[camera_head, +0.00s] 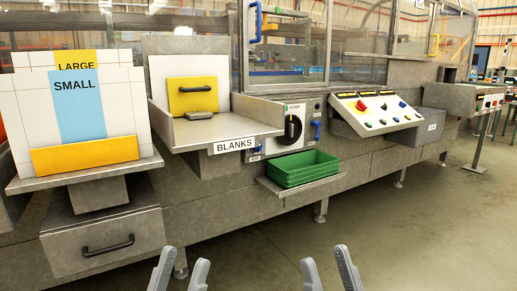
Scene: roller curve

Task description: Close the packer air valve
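A light grey panel (291,142) on the machine's front carries a large black rotary knob (293,129). A small blue lever (316,130) stands upright on the panel's right side, and a smaller blue part (257,152) sits at its lower left. I cannot tell which of these is the packer air valve. My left gripper (184,262) is open and empty at the bottom edge, below and left of the panel. My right gripper (324,256) is open and empty at the bottom edge, below the panel and apart from it.
A green tray (303,171) rests on a shelf below the panel. A sloped button console (377,111) juts out to the right. A BLANKS bin (217,131) and a rack with LARGE and SMALL boards (80,105) stand left. The floor (400,225) in front is clear.

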